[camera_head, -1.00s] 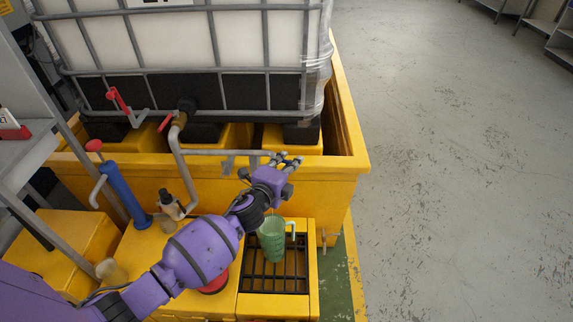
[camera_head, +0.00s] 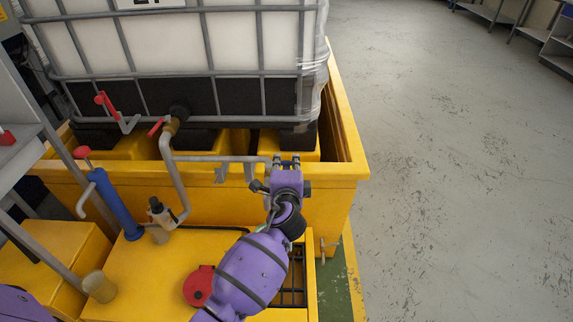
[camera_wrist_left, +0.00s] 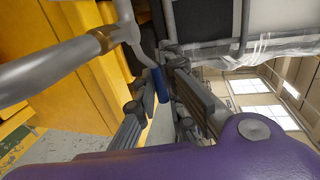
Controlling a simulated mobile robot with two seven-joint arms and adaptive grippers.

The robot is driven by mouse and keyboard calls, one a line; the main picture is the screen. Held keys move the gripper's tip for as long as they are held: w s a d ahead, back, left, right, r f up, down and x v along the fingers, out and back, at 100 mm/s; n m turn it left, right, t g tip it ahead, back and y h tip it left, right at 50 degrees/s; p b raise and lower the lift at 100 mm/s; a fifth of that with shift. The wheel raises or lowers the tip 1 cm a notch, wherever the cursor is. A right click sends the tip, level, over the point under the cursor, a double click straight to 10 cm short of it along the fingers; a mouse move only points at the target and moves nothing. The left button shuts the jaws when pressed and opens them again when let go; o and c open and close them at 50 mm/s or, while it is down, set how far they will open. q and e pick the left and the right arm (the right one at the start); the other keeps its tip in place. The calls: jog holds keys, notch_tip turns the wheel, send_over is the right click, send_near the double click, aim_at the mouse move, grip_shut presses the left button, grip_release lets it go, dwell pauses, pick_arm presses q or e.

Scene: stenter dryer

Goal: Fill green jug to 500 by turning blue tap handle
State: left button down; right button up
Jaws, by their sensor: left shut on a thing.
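My left gripper (camera_head: 286,160) is at the end of the grey pipe (camera_head: 213,158), by the front wall of the yellow bund. In the left wrist view the blue tap handle (camera_wrist_left: 160,86) hangs from the pipe's end between my fingers, and the gripper is shut on it. In the head view the handle is hidden by the gripper. The green jug is hidden behind my left forearm, over the black grate (camera_head: 295,283). Its water level cannot be seen. My right gripper is not in view.
The caged white tank (camera_head: 180,50) stands in the yellow bund (camera_head: 345,145). Open floor lies to the right.

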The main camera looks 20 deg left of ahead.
pick_arm(q)
jog(key=shift+s+f, duration=0.15)
jog(key=shift+f, duration=0.35)
jog(key=c, duration=1.9)
grip_release()
jog(key=shift+o, duration=0.2)
jog(key=shift+r, duration=0.15)
jog(key=shift+r, duration=0.15)
jog(key=v, duration=1.1)
jog(key=shift+s, duration=0.4)
jog(key=shift+d+r, duration=0.1)
jog(key=shift+d, duration=0.05)
jog(key=shift+c, duration=0.6)
